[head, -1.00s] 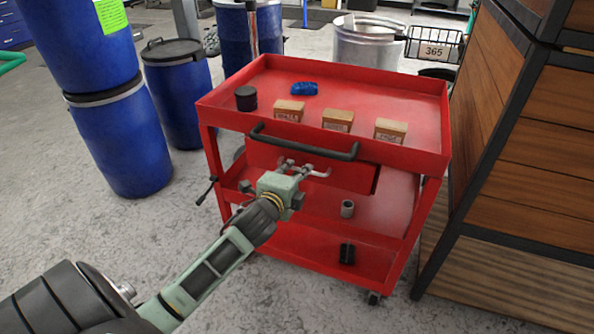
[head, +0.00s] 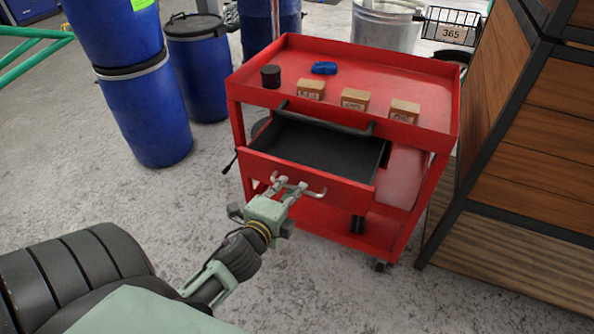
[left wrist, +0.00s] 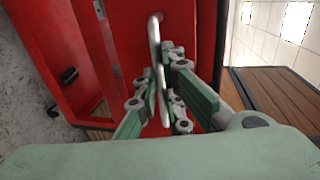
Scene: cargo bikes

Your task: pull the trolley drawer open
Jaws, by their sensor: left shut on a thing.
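The red trolley (head: 440,105) stands ahead of me with its drawer (head: 310,178) pulled well out toward me. The drawer's dark inside shows and looks empty. My left gripper (head: 289,186) is at the drawer front, shut on the metal drawer handle (head: 318,193). In the left wrist view the fingers (left wrist: 163,95) close around the handle bar (left wrist: 155,40), which runs up the picture against the red drawer front. My right gripper is in neither view.
The trolley top holds a black round tin (head: 270,77), a blue item (head: 324,68) and several small boxes (head: 355,99). A black push bar (head: 325,122) crosses above the drawer. Blue barrels (head: 148,110) stand left. A wooden-panelled crate (head: 530,150) stands close on the right. Floor at left is clear.

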